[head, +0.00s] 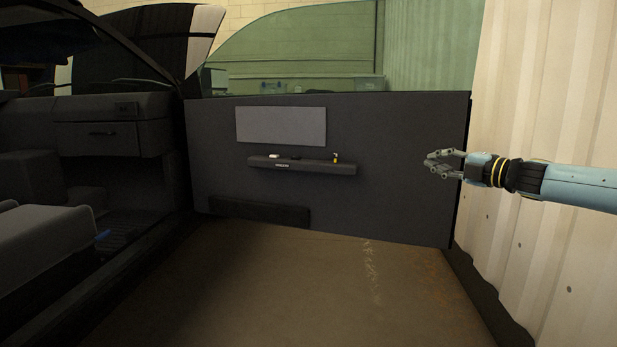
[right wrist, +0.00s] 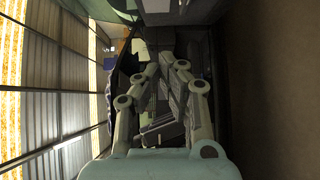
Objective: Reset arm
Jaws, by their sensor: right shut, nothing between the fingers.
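My right gripper (head: 440,162) comes in from the right in the head view, in front of the right edge of the open car door (head: 400,190). It is shut with nothing between its fingers and touches nothing that I can make out. Its grey linkages also fill the middle of the right wrist view (right wrist: 165,75). My left gripper is in neither view.
The door's armrest ledge (head: 320,168) bears a small white item (head: 274,156) and a small yellow and black item (head: 336,158). A corrugated wall (head: 540,100) stands close on the right. The car seat (head: 45,235) is at the left. The brown floor (head: 270,290) is clear.

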